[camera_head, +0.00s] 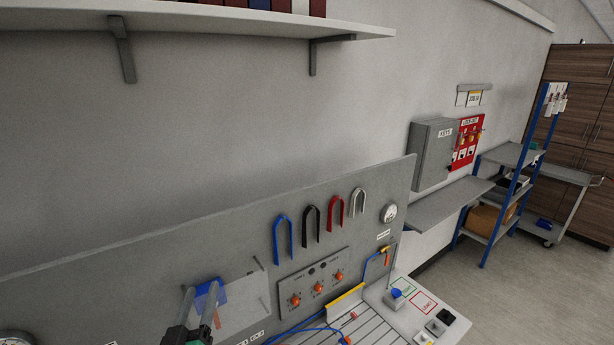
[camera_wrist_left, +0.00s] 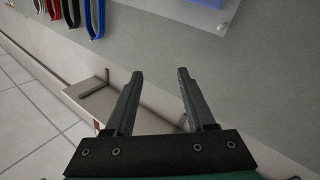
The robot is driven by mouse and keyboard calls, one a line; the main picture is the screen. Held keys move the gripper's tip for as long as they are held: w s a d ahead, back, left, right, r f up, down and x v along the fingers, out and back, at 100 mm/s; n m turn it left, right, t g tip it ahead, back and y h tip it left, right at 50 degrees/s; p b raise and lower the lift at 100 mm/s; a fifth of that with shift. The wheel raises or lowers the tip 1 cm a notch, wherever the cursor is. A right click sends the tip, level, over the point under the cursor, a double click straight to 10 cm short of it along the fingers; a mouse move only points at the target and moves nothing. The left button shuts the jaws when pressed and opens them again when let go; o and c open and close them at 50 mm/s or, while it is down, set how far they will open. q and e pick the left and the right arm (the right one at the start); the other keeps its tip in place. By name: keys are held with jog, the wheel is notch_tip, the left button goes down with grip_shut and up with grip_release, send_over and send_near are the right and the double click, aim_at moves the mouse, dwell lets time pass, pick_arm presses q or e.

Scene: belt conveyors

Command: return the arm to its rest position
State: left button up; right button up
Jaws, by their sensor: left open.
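My left gripper (camera_head: 203,290) is at the lower left of the head view, raised in front of the grey panel (camera_head: 130,262). It also shows in the left wrist view (camera_wrist_left: 160,73), where its two dark fingers stand wide apart with nothing between them. Beside and behind it in the head view is a clear holder (camera_head: 248,298) on the panel, with something blue partly hidden by the fingers. My right gripper is not in view.
Blue, black, red and white loops (camera_head: 310,230) hang on the panel above a box with orange knobs (camera_head: 318,287). A slatted bench surface (camera_head: 372,327) lies below. A wall shelf (camera_head: 220,22) overhangs. A grey side shelf (camera_head: 450,203) and blue rack (camera_head: 520,170) stand right.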

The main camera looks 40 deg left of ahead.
pick_arm(q)
jog(key=w+d+r+m+t+h+p, duration=0.1)
jog(key=w+d+r+t, duration=0.15)
jog(key=d+r, duration=0.45)
jog(key=w+d+r+m+t+h, duration=0.1)
jog(key=w+d+r+t+h, duration=0.2)
jog(key=r, duration=0.8)
jog(key=w+d+r+m+t+p, duration=0.15)
jog(key=d+r+t, duration=0.3)
jog(key=r, duration=0.45)
jog(key=s+d+r+m+t+h, duration=0.4)
jog(key=d+r+m+h, duration=0.6)
jog(key=r, duration=0.4)
jog(key=shift+s+d+h, duration=0.5)
jog(key=shift+d+h, duration=0.3)
jog(key=shift+d, duration=0.4)
